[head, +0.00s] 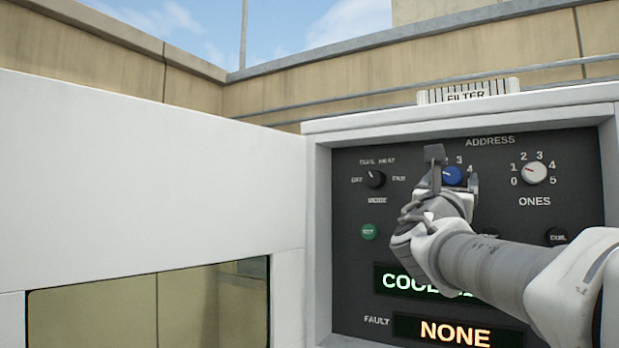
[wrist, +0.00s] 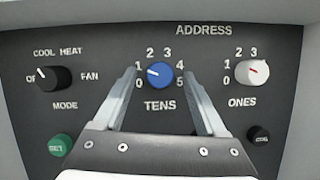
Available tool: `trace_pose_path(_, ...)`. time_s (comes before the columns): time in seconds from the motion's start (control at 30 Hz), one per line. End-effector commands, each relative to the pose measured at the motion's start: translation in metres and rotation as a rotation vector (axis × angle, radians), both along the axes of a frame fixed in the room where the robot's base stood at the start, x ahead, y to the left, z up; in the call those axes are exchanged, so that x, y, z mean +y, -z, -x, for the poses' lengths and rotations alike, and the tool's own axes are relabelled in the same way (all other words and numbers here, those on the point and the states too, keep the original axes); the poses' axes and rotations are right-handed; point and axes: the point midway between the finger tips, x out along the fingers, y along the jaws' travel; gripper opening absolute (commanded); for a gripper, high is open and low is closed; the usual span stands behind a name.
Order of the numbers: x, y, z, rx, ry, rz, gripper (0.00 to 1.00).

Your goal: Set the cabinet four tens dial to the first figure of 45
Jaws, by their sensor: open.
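The blue tens dial (wrist: 159,75) is on the dark control panel, under the ADDRESS label. Its white mark points left and slightly up, at the 1. Figures 0 to 5 ring it, with the 4 at its upper right. My gripper (wrist: 160,88) is open, one finger on each side of the dial, with gaps visible between the fingers and the knob. In the head view the dial (head: 452,175) shows between the fingers of my gripper (head: 453,168), and my arm hides the TENS label.
The pale ones dial (wrist: 252,72) is close on the right. The black mode dial (wrist: 55,77) is on the left, pointing at OFF. A green button (wrist: 60,145) and a black button (wrist: 258,134) sit below. An open white door (head: 150,190) stands left.

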Motion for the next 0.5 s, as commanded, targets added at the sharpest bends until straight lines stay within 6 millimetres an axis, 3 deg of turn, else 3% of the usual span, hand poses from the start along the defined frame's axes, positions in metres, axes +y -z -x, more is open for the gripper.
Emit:
trace_pose_path(0.4,-0.0014,-0.0028,0.0008,0.000,-0.001,0.000,0.74)
trace_pose_path(0.5,-0.0014,-0.0028,0.0008,0.000,0.000,0.000,0.59)
